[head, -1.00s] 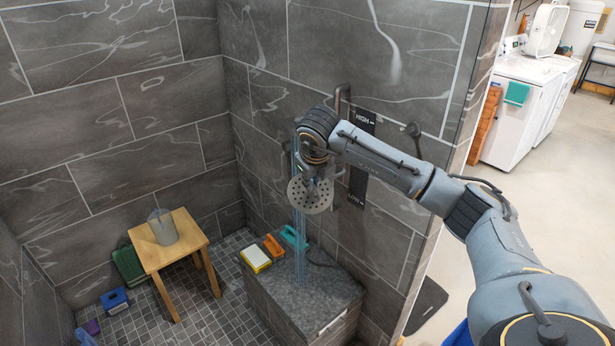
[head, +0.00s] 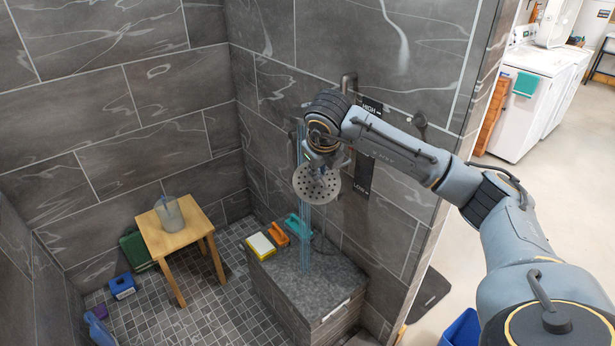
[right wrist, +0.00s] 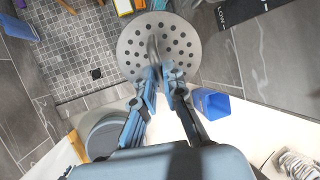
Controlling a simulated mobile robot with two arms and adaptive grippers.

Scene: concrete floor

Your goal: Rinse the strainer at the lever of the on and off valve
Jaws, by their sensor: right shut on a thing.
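The strainer is a round grey metal disc with many holes (head: 331,190). My right gripper (head: 319,168) is shut on it and holds it in the air, facing the camera, above the stone bench. In the right wrist view the strainer (right wrist: 135,45) is beyond the closed fingers (right wrist: 163,76), which grip its short stem. Thin blue streams of water (head: 304,235) fall past the strainer's left part to the bench; whether they pass through its holes I cannot tell. My left gripper is out of view.
The grey stone bench (head: 335,290) carries a yellow-and-white sponge (head: 261,246), an orange brush (head: 276,234) and a teal brush (head: 297,228). A wooden stool (head: 188,243) with a clear pitcher (head: 169,213) stands left. The tiled wall is close behind my right arm.

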